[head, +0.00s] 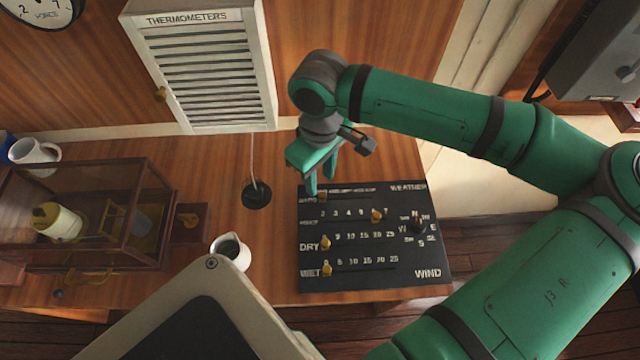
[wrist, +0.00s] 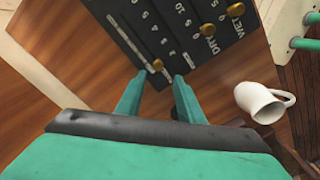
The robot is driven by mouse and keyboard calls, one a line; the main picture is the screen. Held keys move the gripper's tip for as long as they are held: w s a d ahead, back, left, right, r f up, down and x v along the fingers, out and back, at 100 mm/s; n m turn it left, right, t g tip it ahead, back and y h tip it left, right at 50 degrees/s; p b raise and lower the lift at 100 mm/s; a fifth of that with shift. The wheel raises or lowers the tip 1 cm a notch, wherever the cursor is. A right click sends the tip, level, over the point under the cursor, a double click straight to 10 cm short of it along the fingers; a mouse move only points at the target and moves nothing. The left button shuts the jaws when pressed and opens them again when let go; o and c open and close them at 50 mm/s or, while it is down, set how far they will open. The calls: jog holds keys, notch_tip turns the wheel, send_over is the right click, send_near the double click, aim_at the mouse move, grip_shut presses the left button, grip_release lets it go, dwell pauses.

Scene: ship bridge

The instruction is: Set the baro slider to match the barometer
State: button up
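The black panel (head: 375,275) lies on the wooden desk, with brass slider knobs in several rows. The top row, whose label is partly hidden by my gripper, has its baro knob (head: 322,196) near the left end. My gripper (head: 320,186) is just above it, fingers pointing down. In the wrist view the open fingers (wrist: 159,78) stand either side of a brass knob (wrist: 157,65), with gaps visible; contact cannot be told. I cannot identify the barometer for certain. A cut-off round dial (head: 40,12) hangs at upper left; its reading is unclear.
A white louvred thermometers cabinet (head: 210,70) stands behind the desk. A glass-cased instrument (head: 100,215) sits at left. A white mug (head: 232,250) stands left of the panel, another (head: 35,155) at far left. Other knobs: the second-row knob (head: 376,215), dry knob (head: 325,243), wet knob (head: 327,268).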

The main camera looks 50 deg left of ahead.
jog(key=shift+s+a+r, duration=0.1)
jog(key=shift+a+r, duration=0.05)
jog(key=shift+r, duration=2.45)
